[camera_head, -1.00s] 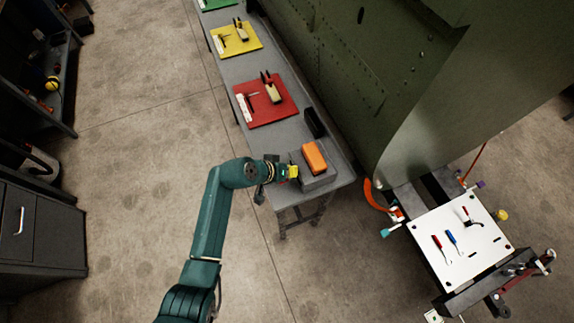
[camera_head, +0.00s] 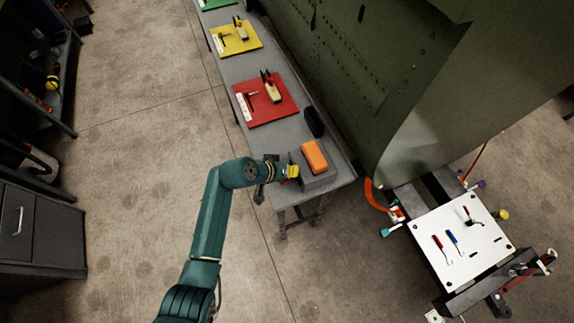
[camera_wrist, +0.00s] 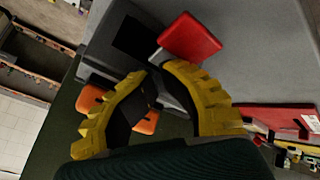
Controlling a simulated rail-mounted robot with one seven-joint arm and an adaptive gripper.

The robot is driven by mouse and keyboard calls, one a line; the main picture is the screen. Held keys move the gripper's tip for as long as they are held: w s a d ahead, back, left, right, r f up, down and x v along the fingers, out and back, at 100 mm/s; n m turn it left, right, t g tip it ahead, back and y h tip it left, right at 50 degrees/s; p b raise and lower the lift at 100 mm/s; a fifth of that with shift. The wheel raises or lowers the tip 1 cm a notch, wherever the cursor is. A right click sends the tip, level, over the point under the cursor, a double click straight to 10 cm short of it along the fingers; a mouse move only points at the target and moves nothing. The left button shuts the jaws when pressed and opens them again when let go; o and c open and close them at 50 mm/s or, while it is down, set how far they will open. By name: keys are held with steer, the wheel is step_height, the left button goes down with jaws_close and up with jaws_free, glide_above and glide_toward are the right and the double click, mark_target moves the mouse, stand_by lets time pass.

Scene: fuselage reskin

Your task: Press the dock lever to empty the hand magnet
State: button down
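The orange hand magnet (camera_head: 314,156) rests on the grey dock (camera_head: 320,184) at the near end of the bench. In the wrist view, parts of an orange body (camera_wrist: 148,121) show behind my fingers, mostly hidden by them. A red paddle (camera_wrist: 190,38), which looks like the dock lever, sticks out by the grey dock body (camera_wrist: 110,32), just beyond my fingertips. My gripper (camera_head: 292,171) is at the left side of the dock. In the wrist view, its yellow fingers (camera_wrist: 156,70) come together at the tips with nothing seen between them. I cannot tell whether they touch the paddle.
A red mat (camera_head: 270,112) and a yellow mat (camera_head: 240,48) with tools lie farther along the bench. A black object (camera_head: 314,122) stands behind the dock. The green fuselage panel (camera_head: 365,90) rises right of the bench. A white tool board (camera_head: 470,262) stands at right.

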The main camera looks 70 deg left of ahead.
steer(key=shift+s+d+f, duration=0.15)
steer(key=shift+d+f, duration=0.1)
steer(key=shift+f, duration=0.2)
steer(key=shift+s+d+f, duration=0.1)
steer(key=shift+d+f, duration=0.1)
steer(key=shift+f, duration=0.2)
steer(key=shift+w+d+r+p, duration=0.1)
steer(key=shift+d+r+p, duration=0.1)
steer(key=shift+r+p, duration=1.25)
steer(key=shift+a+r, duration=0.2)
steer(key=shift+r, duration=0.2)
steer(key=r+p, duration=0.4)
steer(key=r, duration=0.1)
steer(key=shift+w+p, duration=0.3)
steer(key=shift+p, duration=0.05)
steer(key=shift+f, duration=0.15)
